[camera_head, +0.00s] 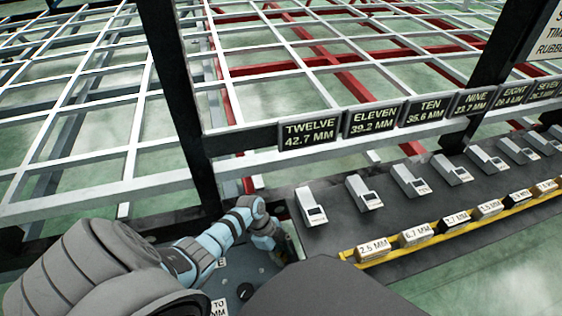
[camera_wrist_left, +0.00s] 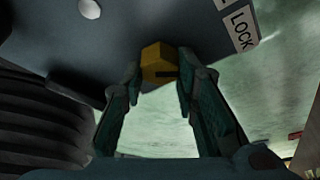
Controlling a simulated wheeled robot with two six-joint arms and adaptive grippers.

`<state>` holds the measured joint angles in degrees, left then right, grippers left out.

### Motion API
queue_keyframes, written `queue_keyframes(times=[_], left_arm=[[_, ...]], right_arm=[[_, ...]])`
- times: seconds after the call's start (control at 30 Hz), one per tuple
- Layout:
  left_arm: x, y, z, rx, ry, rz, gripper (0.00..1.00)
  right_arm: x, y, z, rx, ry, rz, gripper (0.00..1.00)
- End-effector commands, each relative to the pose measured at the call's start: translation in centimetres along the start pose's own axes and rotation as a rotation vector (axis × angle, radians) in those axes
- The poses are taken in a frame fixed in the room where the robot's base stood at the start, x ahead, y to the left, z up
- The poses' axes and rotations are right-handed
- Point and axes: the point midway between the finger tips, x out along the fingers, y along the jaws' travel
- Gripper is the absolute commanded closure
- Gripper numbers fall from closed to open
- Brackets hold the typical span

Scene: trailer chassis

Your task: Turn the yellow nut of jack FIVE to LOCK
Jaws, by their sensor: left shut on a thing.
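The yellow nut (camera_wrist_left: 158,62) shows in the left wrist view, hanging at the edge of a dark plate (camera_wrist_left: 110,35). A dark slot or mark is on its face. My left gripper (camera_wrist_left: 160,76) is shut on the nut, one finger on each side. A white LOCK label (camera_wrist_left: 241,27) lies on the plate to the upper right of the nut. In the head view my left gripper (camera_head: 285,245) is at the end of the blue-grey arm, low and mostly hidden, and the nut cannot be seen. No label reading FIVE is legible. My right gripper is not in view.
A dark bench (camera_head: 335,225) to the right carries several small grey devices and a yellow rail (camera_head: 400,252) of millimetre blocks. Above it hang number signs such as TWELVE (camera_head: 308,133). A dark post (camera_head: 182,100) and white and red frames stand behind my arm.

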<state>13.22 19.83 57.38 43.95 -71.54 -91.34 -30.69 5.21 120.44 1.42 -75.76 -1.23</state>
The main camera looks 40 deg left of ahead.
Motion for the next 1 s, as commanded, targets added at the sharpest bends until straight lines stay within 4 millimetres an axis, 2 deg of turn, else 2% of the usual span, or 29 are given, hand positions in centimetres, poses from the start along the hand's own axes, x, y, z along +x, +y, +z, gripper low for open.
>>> queue_keyframes(times=[0.37,0.4,0.5,0.83,0.93,1.0], left_arm=[[0.0,0.0,0.0,0.004,-0.002,0.002,1.00],[0.0,0.0,0.0,0.004,-0.002,0.002,0.68],[0.0,0.0,0.0,0.003,-0.001,0.001,0.53],[-0.2,0.0,-0.1,0.003,-0.001,0.001,0.53],[-1.4,0.0,-0.5,0.005,0.000,0.000,0.53],[-2.8,-0.1,-1.1,0.008,-0.002,-0.003,0.53]], right_arm=[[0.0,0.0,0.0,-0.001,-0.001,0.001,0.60],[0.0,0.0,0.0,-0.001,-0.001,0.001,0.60],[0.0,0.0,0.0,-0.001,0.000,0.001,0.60],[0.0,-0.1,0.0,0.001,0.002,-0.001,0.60],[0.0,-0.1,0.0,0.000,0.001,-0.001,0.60],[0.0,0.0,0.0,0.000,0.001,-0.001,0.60]])
